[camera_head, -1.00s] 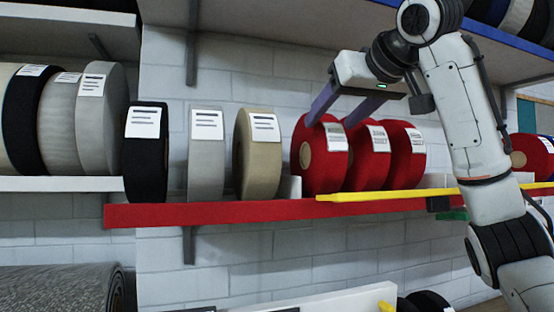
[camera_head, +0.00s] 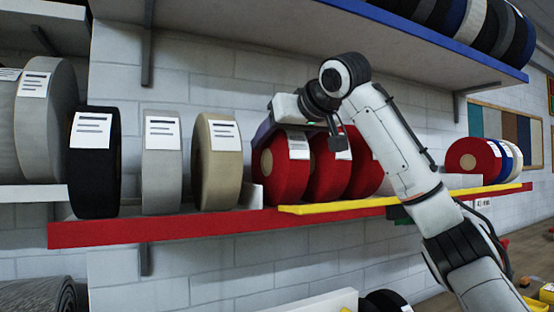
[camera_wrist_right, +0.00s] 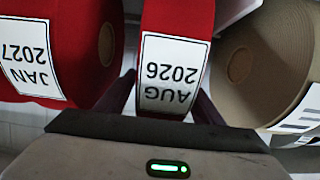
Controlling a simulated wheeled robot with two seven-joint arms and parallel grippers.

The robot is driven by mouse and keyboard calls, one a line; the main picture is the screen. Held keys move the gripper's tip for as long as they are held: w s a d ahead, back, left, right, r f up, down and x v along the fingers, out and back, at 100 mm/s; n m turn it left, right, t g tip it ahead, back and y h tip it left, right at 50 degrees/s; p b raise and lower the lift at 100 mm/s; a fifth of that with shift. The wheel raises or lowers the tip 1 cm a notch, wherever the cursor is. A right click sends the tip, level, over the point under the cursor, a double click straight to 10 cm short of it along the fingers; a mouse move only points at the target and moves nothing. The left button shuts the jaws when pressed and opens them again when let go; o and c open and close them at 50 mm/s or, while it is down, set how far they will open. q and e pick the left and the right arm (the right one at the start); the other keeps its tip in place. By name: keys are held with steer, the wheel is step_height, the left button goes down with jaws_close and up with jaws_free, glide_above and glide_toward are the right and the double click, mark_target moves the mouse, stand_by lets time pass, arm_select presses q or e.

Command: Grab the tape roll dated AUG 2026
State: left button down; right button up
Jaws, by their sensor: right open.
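The red tape roll (camera_head: 283,172) with the label AUG 2026 is the leftmost of three red rolls on the red-edged shelf. In the right wrist view its label (camera_wrist_right: 172,75) reads upside down, in the middle. My right gripper (camera_wrist_right: 166,90) is open, with one dark purple finger on each side of this roll. I cannot tell whether the fingers touch it. In the head view the right gripper (camera_head: 285,135) is at the top of the roll, its fingers partly hidden. My left gripper is not in view.
A red roll labelled JAN 2027 (camera_wrist_right: 55,50) stands close on one side, a tan roll (camera_wrist_right: 265,60) on the other. A white divider (camera_head: 251,197) stands between tan and red rolls. A yellow strip (camera_head: 400,201) edges the shelf; a blue-edged shelf (camera_head: 440,48) hangs above.

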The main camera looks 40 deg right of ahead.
steer(key=shift+w, duration=0.15)
steer(key=shift+c, duration=0.2)
steer(key=c, duration=1.4)
steer(key=shift+r, duration=0.1)
jaws_close()
